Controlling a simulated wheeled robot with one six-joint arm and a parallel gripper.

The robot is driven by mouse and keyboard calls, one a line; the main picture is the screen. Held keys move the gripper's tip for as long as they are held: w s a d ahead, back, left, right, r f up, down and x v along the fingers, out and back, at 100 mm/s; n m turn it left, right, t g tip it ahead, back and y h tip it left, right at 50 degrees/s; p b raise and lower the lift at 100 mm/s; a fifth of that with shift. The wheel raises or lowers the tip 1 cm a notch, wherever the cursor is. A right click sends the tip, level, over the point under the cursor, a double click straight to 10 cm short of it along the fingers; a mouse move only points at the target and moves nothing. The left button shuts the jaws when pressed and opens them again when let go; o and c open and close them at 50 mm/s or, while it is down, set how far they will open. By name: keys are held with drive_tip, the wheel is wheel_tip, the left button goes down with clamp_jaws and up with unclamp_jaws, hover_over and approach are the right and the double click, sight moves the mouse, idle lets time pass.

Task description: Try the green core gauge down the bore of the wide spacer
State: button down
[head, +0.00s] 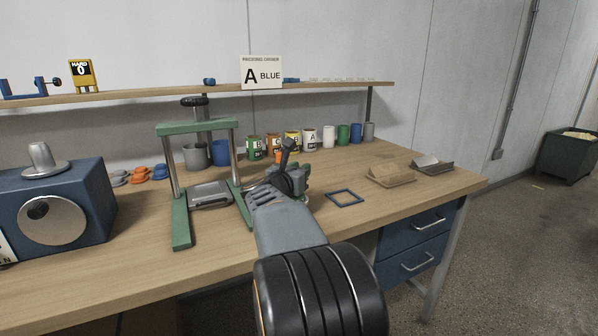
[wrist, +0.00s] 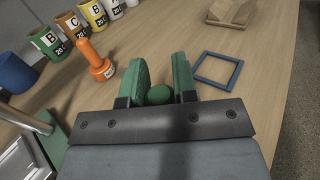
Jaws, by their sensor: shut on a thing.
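My gripper (wrist: 162,76) has two green finger pads, with a green rounded knob (wrist: 158,95) held between them. The knob looks like the top of the green core gauge; the rest of it is hidden below the jaws. In the head view my gripper (head: 288,180) is over the bench, right of the green press frame, and its own wrist hides what it holds. I cannot make out the wide spacer with certainty in either view.
A green press frame (head: 178,205) stands left of my gripper. A flat blue square frame (head: 345,197) lies to its right. Labelled cans (head: 292,141) and coloured cylinders line the back. The front right bench top is clear.

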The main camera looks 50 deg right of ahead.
drive_tip(key=shift+f+b, duration=1.2)
drive_tip(key=shift+b, duration=0.05)
drive_tip(key=c, duration=0.8)
unclamp_jaws()
drive_tip(key=shift+a, duration=0.1)
drive_tip(key=p+v, duration=0.1)
drive_tip(key=v, duration=1.2)
drive_tip(key=shift+s+a+r, duration=0.1)
drive_tip(key=shift+s+a, duration=0.05)
drive_tip(key=shift+a, duration=0.15)
